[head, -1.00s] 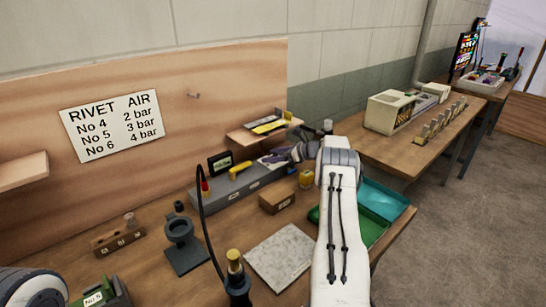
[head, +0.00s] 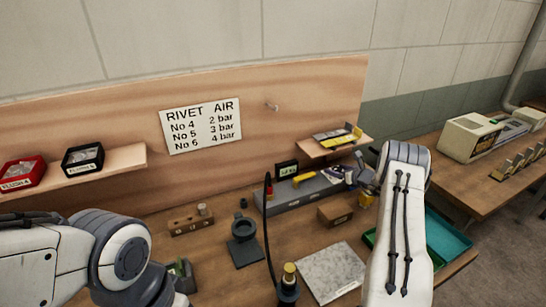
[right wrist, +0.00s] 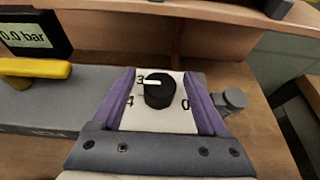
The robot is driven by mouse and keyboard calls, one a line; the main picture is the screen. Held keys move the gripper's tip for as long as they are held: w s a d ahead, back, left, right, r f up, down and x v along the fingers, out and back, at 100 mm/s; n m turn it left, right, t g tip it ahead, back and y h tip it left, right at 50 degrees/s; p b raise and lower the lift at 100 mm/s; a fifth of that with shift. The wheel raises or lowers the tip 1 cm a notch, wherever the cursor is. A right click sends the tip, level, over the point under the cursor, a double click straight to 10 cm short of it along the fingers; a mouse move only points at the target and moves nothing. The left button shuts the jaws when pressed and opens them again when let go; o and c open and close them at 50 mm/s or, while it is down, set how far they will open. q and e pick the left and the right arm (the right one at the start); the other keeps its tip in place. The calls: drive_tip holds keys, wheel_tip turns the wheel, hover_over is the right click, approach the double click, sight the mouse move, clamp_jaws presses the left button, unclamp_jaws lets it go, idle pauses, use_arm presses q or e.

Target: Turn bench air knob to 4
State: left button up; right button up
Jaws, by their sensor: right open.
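The bench air knob (right wrist: 160,90) is a black round knob on a white dial plate in the right wrist view. Its white pointer points left, at the 3. The 4 is printed below the 3 and a 0 is at the right. My right gripper (head: 334,174) is open at the right end of the grey air unit (head: 300,192). In the right wrist view its purple fingers stand on either side of the knob, with gaps between. The pressure display (right wrist: 22,36) shows "0.0 bar", cut at the left edge. My left gripper is outside the head view.
A sign (head: 201,126) pairs No 4 with 2 bar, No 5 with 3 bar and No 6 with 4 bar. A small shelf (head: 325,150) is above the unit. A brown box (head: 335,215), a speckled plate (head: 331,272) and a teal tray (head: 447,238) are in front.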

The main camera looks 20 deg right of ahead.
drive_tip(key=shift+a+r+m+g+h+p, duration=0.15)
drive_tip(key=shift+m+h+p, duration=0.95)
drive_tip(key=shift+p, duration=0.55)
drive_tip(key=shift+r+m+g+h+p, duration=0.15)
drive_tip(key=shift+m+h+p, duration=0.9)
drive_tip(key=shift+p, duration=0.55)
drive_tip(key=shift+s+f+h, duration=0.2)
drive_tip(key=shift+h, duration=0.25)
drive_tip(key=b+v, duration=0.4)
drive_tip(key=v, duration=0.6)
drive_tip(key=w+a+r+n+y, duration=0.1)
drive_tip(key=a+r+n+y, duration=0.2)
drive_tip(key=a, duration=0.5)
drive_tip(key=w+a+r+n+y, duration=0.1)
drive_tip(key=a+r+n+y, duration=0.1)
drive_tip(key=a, duration=0.7)
drive_tip(key=w+a+r+n+y, duration=0.1)
drive_tip(key=a+r+n+y, duration=0.2)
drive_tip(key=a+n, duration=0.3)
drive_tip(key=shift+w+a+r+g+y, duration=0.35)
drive_tip(key=shift+a+y, duration=0.55)
drive_tip(key=shift+a, duration=0.35)
drive_tip(key=shift+n, duration=0.25)
drive_tip(key=shift+c, duration=0.3)
